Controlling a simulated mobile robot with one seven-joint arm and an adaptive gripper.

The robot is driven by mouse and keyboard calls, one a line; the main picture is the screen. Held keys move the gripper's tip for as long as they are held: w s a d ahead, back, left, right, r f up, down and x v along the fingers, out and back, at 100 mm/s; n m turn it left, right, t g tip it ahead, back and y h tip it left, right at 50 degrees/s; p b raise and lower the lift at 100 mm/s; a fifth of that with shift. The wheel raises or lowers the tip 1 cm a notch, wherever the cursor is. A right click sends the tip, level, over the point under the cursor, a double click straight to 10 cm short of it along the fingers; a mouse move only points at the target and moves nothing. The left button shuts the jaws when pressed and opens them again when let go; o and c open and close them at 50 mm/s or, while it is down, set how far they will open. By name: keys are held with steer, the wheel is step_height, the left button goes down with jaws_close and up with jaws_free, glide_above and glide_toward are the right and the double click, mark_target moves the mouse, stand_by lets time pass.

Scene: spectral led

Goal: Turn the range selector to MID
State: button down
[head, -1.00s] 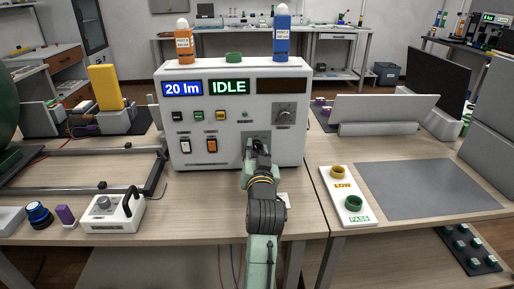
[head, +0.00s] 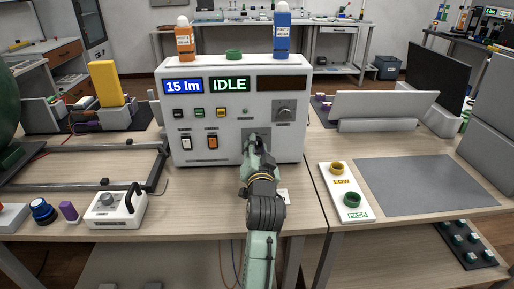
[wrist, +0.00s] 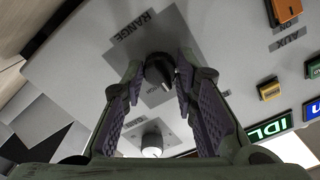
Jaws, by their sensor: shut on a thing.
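In the head view my gripper (head: 255,146) reaches the lower right of the panel and hides most of the knob. The knob's position marks are too small or covered to read. The display (head: 182,86) reads 15 lm and the status display (head: 229,85) reads IDLE.
Another knob (head: 284,111) sits above right on the panel. Rocker switches (head: 212,142) and small coloured buttons (head: 221,114) are to the left. Orange (head: 184,41) and blue (head: 282,38) bottles stand on top.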

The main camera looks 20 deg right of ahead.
steer(key=c, duration=1.3)
jaws_free()
steer(key=shift+s, duration=0.1)
steer(key=v, duration=0.7)
steer(key=shift+s+a, duration=0.1)
steer(key=shift+s, duration=0.1)
